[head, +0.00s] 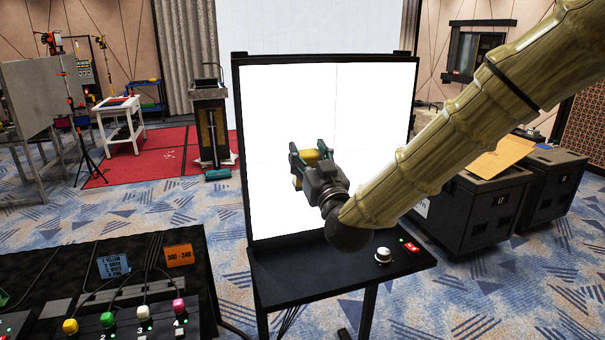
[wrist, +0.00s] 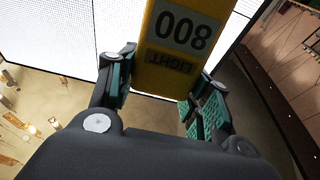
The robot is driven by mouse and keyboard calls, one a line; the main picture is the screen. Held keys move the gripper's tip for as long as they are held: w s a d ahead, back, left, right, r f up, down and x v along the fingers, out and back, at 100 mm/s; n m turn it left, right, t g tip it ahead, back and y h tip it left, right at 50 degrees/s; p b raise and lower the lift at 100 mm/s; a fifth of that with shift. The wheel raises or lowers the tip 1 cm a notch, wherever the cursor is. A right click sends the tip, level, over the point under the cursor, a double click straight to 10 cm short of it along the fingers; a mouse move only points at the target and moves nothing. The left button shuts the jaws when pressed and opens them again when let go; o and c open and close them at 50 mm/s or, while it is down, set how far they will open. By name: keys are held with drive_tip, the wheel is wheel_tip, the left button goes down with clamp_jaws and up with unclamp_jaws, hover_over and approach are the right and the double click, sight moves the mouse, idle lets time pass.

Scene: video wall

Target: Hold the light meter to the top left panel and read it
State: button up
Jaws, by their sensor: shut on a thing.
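The video wall (head: 377,110) is lit plain white, with a faint vertical seam. Its top left panel (head: 285,105) is bright and uncovered in its upper part. My gripper (head: 305,165) is in front of the wall's left half, around mid height. It is shut on the yellow light meter (head: 311,155), which is partly hidden by the jaws. Whether the meter touches the wall I cannot tell.
A black desk (head: 60,270) at the lower left carries yellow, green, white and pink plugs, a blue colour card (head: 114,265) and an orange card (head: 179,255) reading "300 - 340". A ledge (head: 330,275) below the wall has a white knob (head: 383,255). Black cases (head: 470,215) stand right.

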drive_tip(key=s+d+b, duration=0.1)
drive_tip(key=s+d, duration=0.2)
drive_tip(key=s, duration=0.6)
drive_tip(key=shift+b, duration=0.35)
drive_tip(key=shift+a, duration=0.1)
idle(0.4)
